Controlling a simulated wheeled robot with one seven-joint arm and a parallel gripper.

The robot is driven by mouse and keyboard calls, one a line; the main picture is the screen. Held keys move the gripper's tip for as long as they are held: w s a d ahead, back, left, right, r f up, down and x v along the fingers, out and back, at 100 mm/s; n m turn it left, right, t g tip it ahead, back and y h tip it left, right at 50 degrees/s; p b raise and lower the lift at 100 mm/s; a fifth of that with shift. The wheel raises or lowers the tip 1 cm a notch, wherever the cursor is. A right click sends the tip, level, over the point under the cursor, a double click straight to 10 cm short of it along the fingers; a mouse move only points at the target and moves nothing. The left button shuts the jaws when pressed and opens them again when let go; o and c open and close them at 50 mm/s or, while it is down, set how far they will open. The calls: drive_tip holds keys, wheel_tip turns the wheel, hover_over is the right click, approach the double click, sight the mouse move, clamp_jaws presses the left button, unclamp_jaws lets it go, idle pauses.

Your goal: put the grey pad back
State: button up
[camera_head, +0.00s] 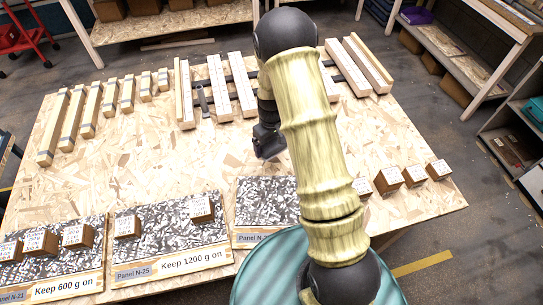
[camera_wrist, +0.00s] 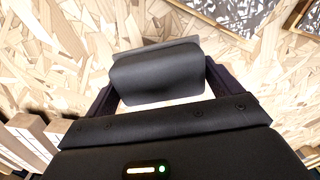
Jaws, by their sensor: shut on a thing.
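The grey pad (camera_wrist: 157,76) is dark and smooth with a flat edge on its far side. In the wrist view it sits between the two fingers of my gripper (camera_wrist: 158,92), which is shut on it. My arm hides part of the table there. I cannot tell how far the pad is above the board.
Panels N-25 (camera_head: 160,235) and N-21 (camera_head: 50,265) lie at the front left, bearing labelled wooden blocks. A third panel (camera_head: 265,205) is partly hidden by my arm. Wooden slats (camera_head: 215,85) on dark rails and grey-banded bars (camera_head: 70,120) lie at the back. Several blocks (camera_head: 413,176) stand right.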

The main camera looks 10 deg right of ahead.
sight(271, 142)
drive_tip(key=shift+f, duration=1.3)
drive_tip(key=shift+f+p, duration=0.5)
drive_tip(key=shift+f, duration=1.6)
drive_tip(key=shift+f, duration=0.2)
drive_tip(key=o, duration=0.8)
drive_tip(key=shift+c, duration=0.2)
drive_tip(key=shift+r, duration=0.9)
wheel_tip(271, 142, up, 11)
drive_tip(key=shift+f+b, duration=0.2)
drive_tip(key=shift+b, duration=0.9)
